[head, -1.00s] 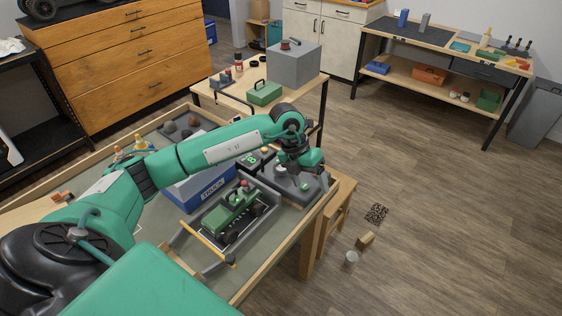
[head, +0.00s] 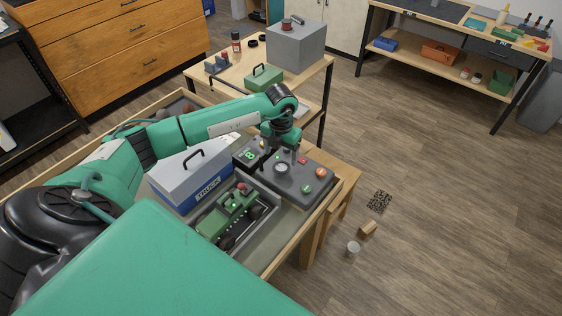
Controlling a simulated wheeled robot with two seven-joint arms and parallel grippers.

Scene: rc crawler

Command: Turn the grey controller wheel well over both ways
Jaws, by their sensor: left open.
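The dark grey controller (head: 312,181) lies on the right end of the table, with a round dial-like wheel (head: 282,168) on its top. It also bears red, orange and green buttons. My left gripper (head: 279,150) points down over the controller's far left part, close behind the wheel. It is open and seems empty; its fingertips are small and partly hidden. I cannot tell whether they touch anything. The green crawler truck (head: 229,214) sits in a grey tray in front of the controller. My right gripper is not in view.
A blue and grey box marked TRUCK (head: 193,172) stands left of the controller, under my left arm. A small dark unit with a green display (head: 249,155) is beside the controller. Behind is a side table with a green case (head: 264,77) and a grey box (head: 297,47).

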